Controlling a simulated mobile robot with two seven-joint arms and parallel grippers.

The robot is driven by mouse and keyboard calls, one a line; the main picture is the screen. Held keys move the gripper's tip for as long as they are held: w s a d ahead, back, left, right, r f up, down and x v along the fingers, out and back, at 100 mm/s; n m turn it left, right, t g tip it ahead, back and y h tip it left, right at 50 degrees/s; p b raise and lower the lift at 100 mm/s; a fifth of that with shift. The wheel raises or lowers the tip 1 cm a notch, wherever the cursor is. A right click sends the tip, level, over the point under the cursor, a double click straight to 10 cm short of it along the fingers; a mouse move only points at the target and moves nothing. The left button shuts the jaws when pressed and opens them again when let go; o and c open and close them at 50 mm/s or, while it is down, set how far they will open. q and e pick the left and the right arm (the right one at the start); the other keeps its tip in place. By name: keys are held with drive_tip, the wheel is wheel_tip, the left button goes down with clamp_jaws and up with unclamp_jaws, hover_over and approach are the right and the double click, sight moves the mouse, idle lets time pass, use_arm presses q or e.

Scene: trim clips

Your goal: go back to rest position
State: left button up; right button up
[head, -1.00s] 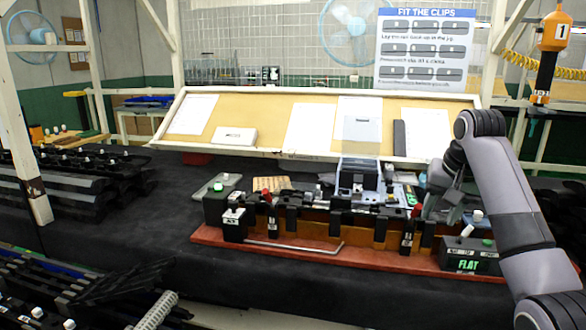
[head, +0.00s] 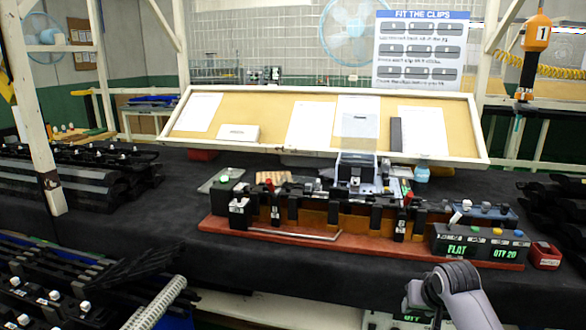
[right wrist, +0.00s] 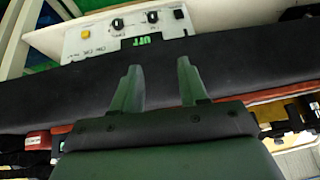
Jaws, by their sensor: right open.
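My right arm comes in at the bottom right of the head view, low in front of the table's front edge, with its gripper hidden below the arm. In the right wrist view my right gripper (right wrist: 162,88) is open, with two parted fingers and nothing between them. The jig (head: 330,240) on its red-brown base stands on the black table, apart from the arm. My left gripper is not in view.
A control box labelled FLAT (head: 480,242) sits at the jig's right end. A panel with knobs (right wrist: 130,32) is beyond the fingers in the right wrist view. Racks of dark trim parts (head: 80,280) stand at the left. A small red bin (head: 545,256) is at the right.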

drive_tip(key=s+a+f+n+t+y, duration=0.1)
drive_tip(key=s+a+f+n+t, duration=0.2)
drive_tip(key=s+f, duration=1.15)
drive_tip(key=s+a, duration=0.2)
drive_tip(key=s, duration=0.6)
drive_tip(key=s+a+n+t+y, duration=0.1)
drive_tip(key=s+a, duration=0.1)
drive_tip(key=s, duration=0.6)
drive_tip(key=shift+s+a+n+y, duration=0.25)
drive_tip(key=shift+n+y, duration=0.05)
